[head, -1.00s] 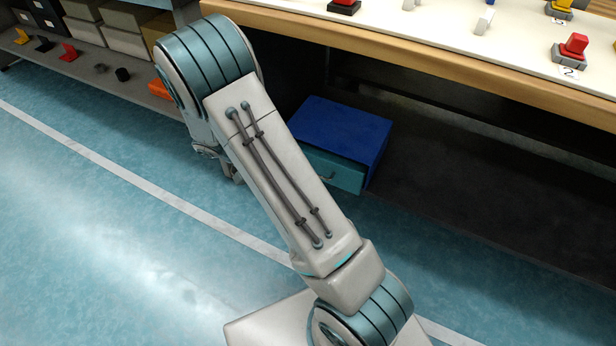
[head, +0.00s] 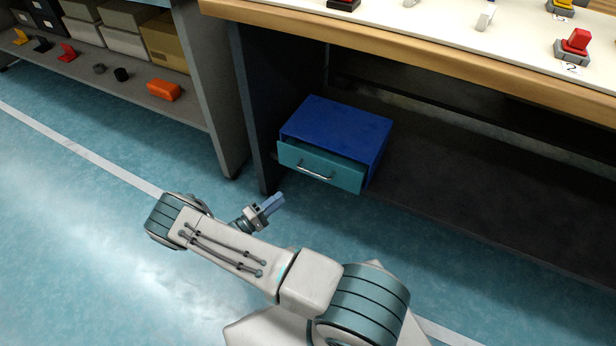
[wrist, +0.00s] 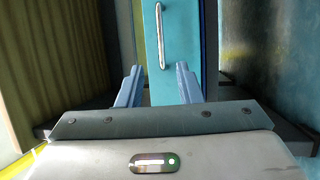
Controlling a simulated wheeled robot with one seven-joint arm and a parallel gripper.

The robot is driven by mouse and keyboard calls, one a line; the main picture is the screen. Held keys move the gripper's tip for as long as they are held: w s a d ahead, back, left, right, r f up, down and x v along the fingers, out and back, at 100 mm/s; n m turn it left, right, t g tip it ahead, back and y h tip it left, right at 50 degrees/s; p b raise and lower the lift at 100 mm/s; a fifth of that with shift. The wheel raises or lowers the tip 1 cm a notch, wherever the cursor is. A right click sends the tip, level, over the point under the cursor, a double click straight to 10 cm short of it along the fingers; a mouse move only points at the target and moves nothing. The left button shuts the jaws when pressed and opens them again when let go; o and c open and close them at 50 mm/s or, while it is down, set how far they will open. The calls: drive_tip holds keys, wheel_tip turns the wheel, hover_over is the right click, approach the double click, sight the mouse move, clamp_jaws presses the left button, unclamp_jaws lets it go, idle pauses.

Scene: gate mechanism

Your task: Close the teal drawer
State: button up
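The teal drawer (head: 322,170) sits in a blue cabinet (head: 345,128) under the workbench. Its front stands out a little from the cabinet, with a dark gap along its top edge. A silver bar handle (head: 315,171) is on the front. My gripper (head: 272,204) is in front of the drawer, below and left of it, and apart from it. In the wrist view the two blue fingers (wrist: 159,72) are spread with nothing between them. Beyond them the teal drawer front (wrist: 172,75) and its handle (wrist: 160,38) appear upright in the picture.
The workbench top (head: 420,52) overhangs the cabinet, and a dark bench leg panel (head: 256,120) stands just left of it. A shelf unit (head: 130,85) with boxes and an orange block (head: 163,90) is at the upper left. The teal floor before the drawer is clear.

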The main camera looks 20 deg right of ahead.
drive_tip(key=b+x, duration=0.2)
drive_tip(key=x, duration=1.2)
drive_tip(key=shift+f, duration=0.15)
drive_tip(key=shift+a, duration=0.1)
clamp_jaws()
